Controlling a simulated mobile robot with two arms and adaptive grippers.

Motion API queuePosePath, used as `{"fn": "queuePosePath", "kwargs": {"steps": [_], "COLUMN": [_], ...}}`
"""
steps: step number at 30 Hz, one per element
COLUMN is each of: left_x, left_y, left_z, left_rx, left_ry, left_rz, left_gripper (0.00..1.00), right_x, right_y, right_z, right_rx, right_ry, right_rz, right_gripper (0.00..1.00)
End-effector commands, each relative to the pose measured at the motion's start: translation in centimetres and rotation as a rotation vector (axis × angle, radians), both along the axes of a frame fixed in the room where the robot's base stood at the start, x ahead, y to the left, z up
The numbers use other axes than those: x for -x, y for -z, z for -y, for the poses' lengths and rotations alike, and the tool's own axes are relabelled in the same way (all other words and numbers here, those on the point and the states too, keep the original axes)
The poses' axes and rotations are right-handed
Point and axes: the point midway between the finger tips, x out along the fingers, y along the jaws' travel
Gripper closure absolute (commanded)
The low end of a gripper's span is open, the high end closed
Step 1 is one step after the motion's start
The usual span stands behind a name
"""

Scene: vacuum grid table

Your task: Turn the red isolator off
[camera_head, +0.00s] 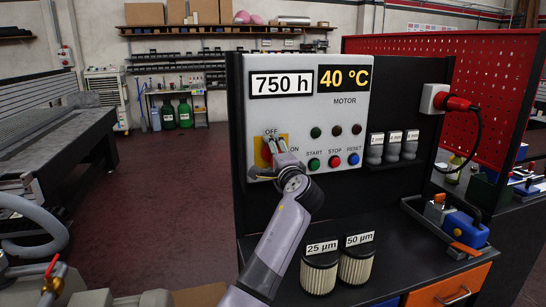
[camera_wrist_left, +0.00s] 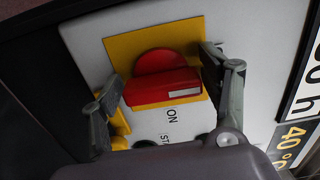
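The red isolator is a rotary knob with a raised bar handle on a yellow plate, on the grey panel's left side (camera_head: 263,152). The left wrist view shows the red isolator close up (camera_wrist_left: 160,88). Its bar stands about upright on the panel, with the white-marked end toward the top, where OFF is printed; ON is printed to the side. My left gripper (camera_head: 272,148) is at the knob. In the wrist view my left gripper (camera_wrist_left: 161,64) is open, one finger beyond each end of the bar; I cannot tell whether they touch it. My right gripper is not in view.
The panel (camera_head: 385,85) has START, STOP and RESET buttons (camera_head: 334,160) right of the isolator. Two filters (camera_head: 319,272) (camera_head: 356,264) stand on the black bench below. A red plug (camera_head: 457,103) sits at the right. Open floor (camera_head: 165,190) lies left.

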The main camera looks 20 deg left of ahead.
Motion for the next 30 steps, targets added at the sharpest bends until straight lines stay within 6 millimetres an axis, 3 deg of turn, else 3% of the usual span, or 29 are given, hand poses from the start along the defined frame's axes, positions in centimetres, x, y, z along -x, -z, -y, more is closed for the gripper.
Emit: {"fn": "queuePosePath", "kwargs": {"steps": [3, 17, 30], "left_x": [0.0, 0.8, 7.8], "left_y": [0.0, 0.1, 0.1], "left_z": [0.0, 0.7, 5.3], "left_rx": [-0.001, -0.002, 0.001], "left_ry": [0.0, 0.001, 0.003], "left_rz": [0.0, 0.0, 0.0], "left_gripper": [0.2, 0.2, 0.2], "right_x": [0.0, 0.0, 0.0], "right_y": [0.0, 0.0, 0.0], "right_z": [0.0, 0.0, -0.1], "right_rx": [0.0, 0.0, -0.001], "right_ry": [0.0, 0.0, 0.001], "right_rz": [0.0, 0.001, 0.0], "right_gripper": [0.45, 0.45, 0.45]}}
